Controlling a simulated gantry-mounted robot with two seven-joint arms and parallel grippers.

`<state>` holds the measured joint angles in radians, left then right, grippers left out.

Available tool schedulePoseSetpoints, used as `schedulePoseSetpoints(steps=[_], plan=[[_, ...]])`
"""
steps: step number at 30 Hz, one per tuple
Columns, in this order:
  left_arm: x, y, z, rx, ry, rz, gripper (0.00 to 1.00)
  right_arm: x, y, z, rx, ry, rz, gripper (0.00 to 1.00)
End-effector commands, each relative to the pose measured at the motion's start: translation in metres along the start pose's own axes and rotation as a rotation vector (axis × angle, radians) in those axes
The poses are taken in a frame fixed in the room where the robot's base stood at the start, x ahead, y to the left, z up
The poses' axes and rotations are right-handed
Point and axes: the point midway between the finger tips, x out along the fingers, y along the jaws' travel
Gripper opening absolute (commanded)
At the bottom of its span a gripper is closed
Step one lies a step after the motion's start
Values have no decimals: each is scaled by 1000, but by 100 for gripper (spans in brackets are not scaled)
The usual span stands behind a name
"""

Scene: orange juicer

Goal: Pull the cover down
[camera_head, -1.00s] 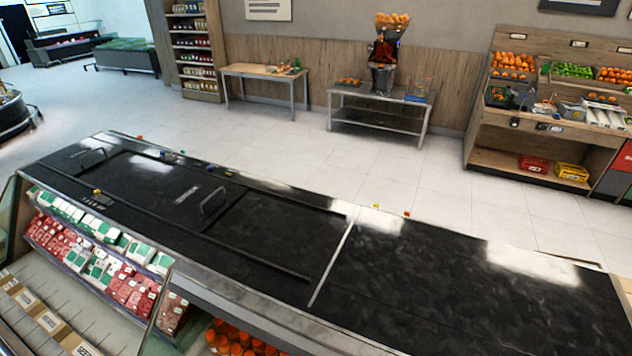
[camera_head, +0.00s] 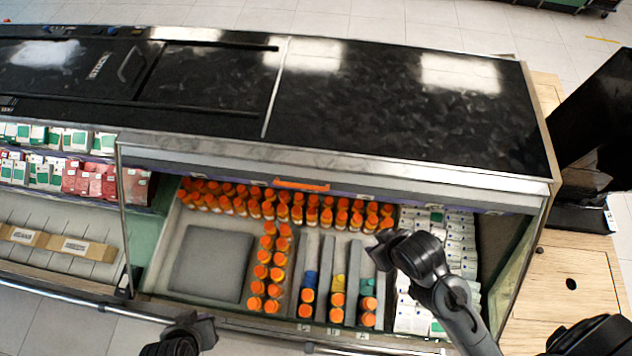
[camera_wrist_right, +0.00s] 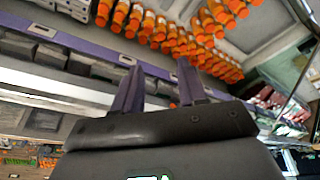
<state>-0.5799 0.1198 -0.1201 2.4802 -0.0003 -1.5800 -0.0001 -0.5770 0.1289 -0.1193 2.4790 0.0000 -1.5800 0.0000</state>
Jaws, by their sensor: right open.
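The cover's orange handle (camera_head: 301,185) sits at the top front edge of the open display case, below the metal front rail (camera_head: 330,165). The cover looks rolled up, and bottles show through the open front. My right gripper (camera_head: 384,248) is in front of the case, below and right of the handle, apart from it. In the right wrist view the right gripper (camera_wrist_right: 158,75) has its two fingers spread with nothing between them. My left gripper (camera_head: 200,328) is low, in front of the case's lower left edge; its fingers are too dark to read.
The case holds rows of orange-capped bottles (camera_head: 270,205) and white cartons (camera_head: 462,245). A glass divider (camera_head: 122,220) stands at its left. A wooden counter (camera_head: 575,265) with a black monitor (camera_head: 600,120) is at the right.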

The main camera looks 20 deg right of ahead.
Motion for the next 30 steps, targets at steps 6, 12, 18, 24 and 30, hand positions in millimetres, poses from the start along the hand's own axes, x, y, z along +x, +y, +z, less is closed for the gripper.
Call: schedulePoseSetpoints(steps=[6, 12, 18, 24, 30], plan=[[0, 0, 0, 0, 0, 0, 0, 0, -2, 0, 22, 1, -7, 7], [0, 0, 0, 0, 0, 0, 0, -1, -3, -11, 193, 61, -13, 0], [0, 0, 0, 0, 0, 0, 0, 15, -22, -45, 462, 248, -114, 0], [0, 0, 0, 0, 0, -1, 0, 62, -28, -39, 614, 297, -321, 0], [0, -1, 0, 1, -1, -2, 0, 103, 23, 28, 709, 39, -489, 0]])
